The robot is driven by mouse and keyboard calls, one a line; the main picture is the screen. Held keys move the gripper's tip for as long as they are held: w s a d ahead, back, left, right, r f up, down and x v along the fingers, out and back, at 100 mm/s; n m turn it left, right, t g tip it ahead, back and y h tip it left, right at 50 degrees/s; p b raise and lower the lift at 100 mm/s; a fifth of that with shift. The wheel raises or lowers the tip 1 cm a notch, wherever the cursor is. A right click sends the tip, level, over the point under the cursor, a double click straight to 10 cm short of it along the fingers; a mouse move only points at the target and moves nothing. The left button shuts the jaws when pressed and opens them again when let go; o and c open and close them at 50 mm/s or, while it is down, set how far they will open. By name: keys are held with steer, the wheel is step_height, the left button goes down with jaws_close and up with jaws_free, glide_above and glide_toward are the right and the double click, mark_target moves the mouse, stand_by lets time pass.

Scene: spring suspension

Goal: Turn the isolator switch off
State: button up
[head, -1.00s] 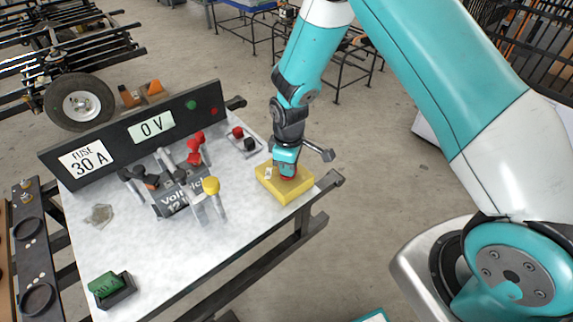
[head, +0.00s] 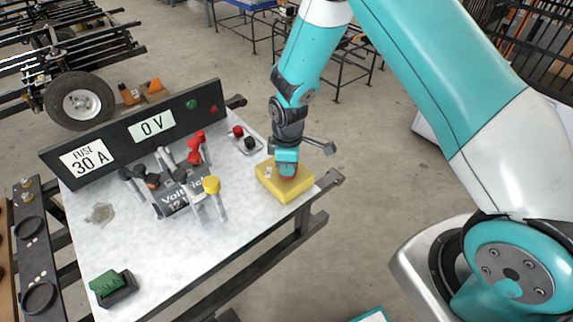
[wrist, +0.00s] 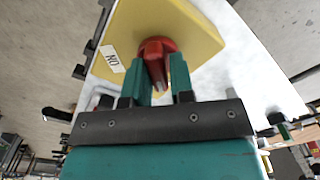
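The isolator switch is a yellow box (head: 272,186) at the right end of the bench, with a red handle (wrist: 157,50) on top. In the wrist view its "ON" label (wrist: 112,59) shows upside down at the left of the handle. My gripper (head: 287,172) points down over the box. The fingers hide most of the handle in the head view.
A panel (head: 150,125) reading "0 V" and "FUSE 30 A" stands behind. The front middle is clear.

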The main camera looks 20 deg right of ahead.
steer(key=o, duration=0.3)
steer(key=shift+a, duration=0.2)
steer(key=shift+d, duration=0.15)
step_height(320, 180, up, 18)
steer(key=shift+f, duration=0.25)
steer(key=s+a+r+m+y+p, duration=0.1)
steer(key=s+r+m+p, duration=0.1)
steer(key=s+r, duration=0.4)
steer(key=s+a+r+m+y+p, duration=0.1)
steer(key=s+a+r, duration=0.1)
steer(key=s+r, duration=0.4)
steer(key=s+a+r+m+y+p, duration=0.2)
steer(key=s+r, duration=0.4)
steer(key=s, duration=0.6)
steer(key=shift+s+m+p, duration=0.2)
steer(key=shift+m+p, duration=0.1)
